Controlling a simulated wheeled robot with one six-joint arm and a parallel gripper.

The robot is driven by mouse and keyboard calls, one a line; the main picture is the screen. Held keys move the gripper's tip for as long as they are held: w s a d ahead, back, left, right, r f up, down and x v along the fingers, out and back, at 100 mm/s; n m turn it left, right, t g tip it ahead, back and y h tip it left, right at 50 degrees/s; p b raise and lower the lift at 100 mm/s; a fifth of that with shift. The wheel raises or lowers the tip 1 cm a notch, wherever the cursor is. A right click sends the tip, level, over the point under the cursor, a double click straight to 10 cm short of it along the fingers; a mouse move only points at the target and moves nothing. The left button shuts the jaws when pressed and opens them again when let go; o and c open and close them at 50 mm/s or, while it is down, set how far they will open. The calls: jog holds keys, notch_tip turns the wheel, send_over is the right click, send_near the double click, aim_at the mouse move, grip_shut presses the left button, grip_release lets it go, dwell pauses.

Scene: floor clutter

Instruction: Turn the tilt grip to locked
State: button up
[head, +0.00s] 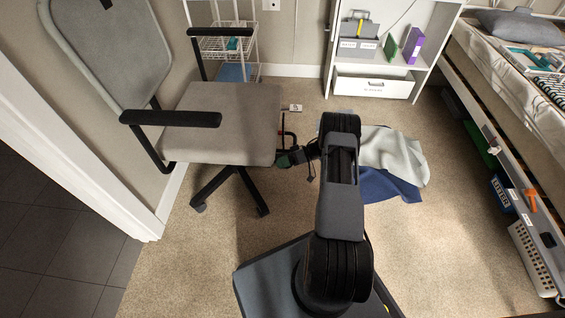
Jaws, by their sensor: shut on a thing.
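A grey office chair (222,112) stands left of centre, with black armrests and a black wheeled base. My arm reaches from the bottom centre to the right side of its seat. My gripper (286,159) is at the lower right edge of the seat, shut on the tilt grip (281,162), a small dark piece that is mostly hidden by the jaws and the seat. Whether the grip stands at locked cannot be told. A thin red-and-black loop (290,138) shows just above the gripper. A small white tag (295,107) shows beyond the seat's right edge.
Crumpled pale cloth (395,155) and blue cloth (388,186) lie on the carpet right of my arm. A white shelf unit (372,85) and wire rack (226,45) stand at the back. A bed (510,95) lines the right side. Carpet at lower right is clear.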

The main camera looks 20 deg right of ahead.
jog(key=o, duration=0.9)
jog(key=shift+o, duration=0.2)
jog(key=shift+d, duration=0.1)
jog(key=p+v, duration=0.2)
jog(key=v, duration=1.1)
jog(key=shift+d, duration=0.3)
jog(key=shift+r, duration=0.1)
